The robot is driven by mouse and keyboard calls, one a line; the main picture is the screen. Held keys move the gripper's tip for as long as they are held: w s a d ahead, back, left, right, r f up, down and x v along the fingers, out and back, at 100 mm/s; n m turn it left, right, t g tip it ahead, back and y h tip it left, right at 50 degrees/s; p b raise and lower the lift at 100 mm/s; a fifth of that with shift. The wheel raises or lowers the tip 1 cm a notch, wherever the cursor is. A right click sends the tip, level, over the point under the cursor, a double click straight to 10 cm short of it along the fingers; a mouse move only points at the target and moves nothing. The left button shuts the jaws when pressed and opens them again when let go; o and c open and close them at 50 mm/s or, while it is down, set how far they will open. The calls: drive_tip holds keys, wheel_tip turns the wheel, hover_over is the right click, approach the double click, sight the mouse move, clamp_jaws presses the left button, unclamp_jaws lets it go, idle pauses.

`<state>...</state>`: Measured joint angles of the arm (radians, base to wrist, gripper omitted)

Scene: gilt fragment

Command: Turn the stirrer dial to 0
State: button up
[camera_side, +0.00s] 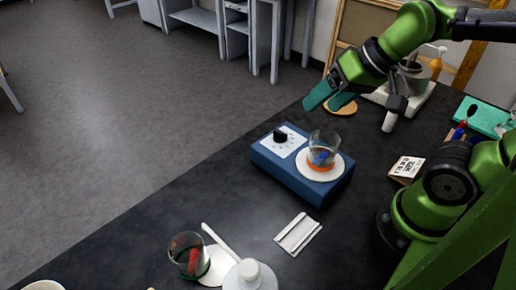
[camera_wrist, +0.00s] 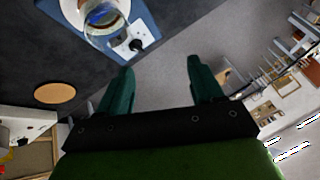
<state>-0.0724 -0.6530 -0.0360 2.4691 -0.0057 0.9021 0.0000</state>
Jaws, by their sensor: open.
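The stirrer (camera_side: 310,183) is a blue box on the black bench. Its black dial (camera_side: 280,136) sits on a white marked panel at the left end in the side view; I cannot read its setting. A glass beaker (camera_side: 323,150) with blue and orange inside stands on the stirrer's round white plate. My gripper (camera_side: 328,93) is in the air above and behind the stirrer, with teal fingers apart and nothing between them. In the wrist view, the dial (camera_wrist: 136,45) lies just beyond the left finger of my gripper (camera_wrist: 158,75), beside the beaker (camera_wrist: 103,15).
A round cork mat (camera_side: 341,105) lies behind the stirrer. The bench left of the stirrer is narrow and clear.

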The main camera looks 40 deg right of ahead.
drive_tip(key=w+m+g, duration=0.1)
drive_tip(key=w+g, duration=0.1)
drive_tip(key=w, duration=0.3)
drive_tip(key=m+g+h, duration=0.2)
drive_tip(key=m+g, duration=0.2)
drive_tip(key=m, duration=0.6)
hover_over(281, 131)
wheel_tip(281, 131, down, 16)
drive_tip(key=shift+f, duration=0.25)
drive_tip(key=shift+c, duration=0.5)
drive_tip(key=c, duration=1)
